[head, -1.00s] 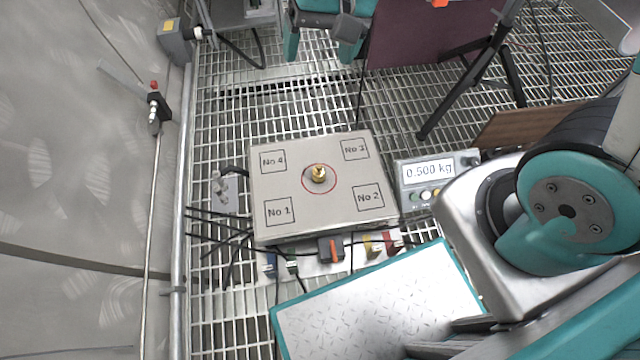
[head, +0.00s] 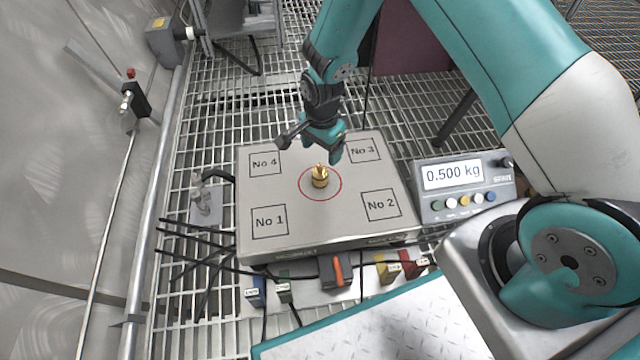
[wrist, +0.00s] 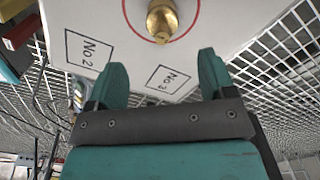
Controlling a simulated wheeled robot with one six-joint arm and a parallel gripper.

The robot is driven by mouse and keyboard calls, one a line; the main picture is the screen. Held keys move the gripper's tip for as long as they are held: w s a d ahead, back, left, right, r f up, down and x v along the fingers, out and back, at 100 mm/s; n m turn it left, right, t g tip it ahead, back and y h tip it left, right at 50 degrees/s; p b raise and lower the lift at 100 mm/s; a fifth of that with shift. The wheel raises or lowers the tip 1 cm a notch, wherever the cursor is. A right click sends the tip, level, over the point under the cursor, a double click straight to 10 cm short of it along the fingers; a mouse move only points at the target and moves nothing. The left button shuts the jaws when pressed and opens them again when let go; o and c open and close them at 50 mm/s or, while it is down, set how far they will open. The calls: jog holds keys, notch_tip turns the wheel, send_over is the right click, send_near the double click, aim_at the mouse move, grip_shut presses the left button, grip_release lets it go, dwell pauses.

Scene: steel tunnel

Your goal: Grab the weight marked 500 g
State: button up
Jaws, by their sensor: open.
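A small brass weight (head: 320,177) stands upright inside the red circle at the middle of the scale's plate (head: 290,232). It also shows at the top of the wrist view (wrist: 161,20), beyond my fingertips. No mark on it can be read. The scale's display (head: 453,174) reads 0.500 kg. My gripper (head: 322,150) is open and empty, above the back part of the plate and behind the weight. In the wrist view its two fingers (wrist: 160,78) are spread apart, with the weight ahead of the gap and not between them.
Squares marked No 1 (head: 270,221), No 2 (head: 381,205), No 3 (head: 363,150) and No 4 (head: 265,164) lie bare around the circle. Coloured plugs and cables (head: 340,270) line the front edge.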

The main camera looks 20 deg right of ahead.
aim_at(319, 169)
notch_tip(319, 169, down, 5)
jog(key=shift+r+b, duration=0.15)
jog(key=shift+b, duration=0.85)
jog(key=f+b, duration=0.5)
jog(key=shift+a+f, duration=0.1)
jog(key=shift+a, duration=0.15)
jog(key=shift+w+r, duration=0.1)
jog(key=shift+r, duration=0.1)
grip_shut()
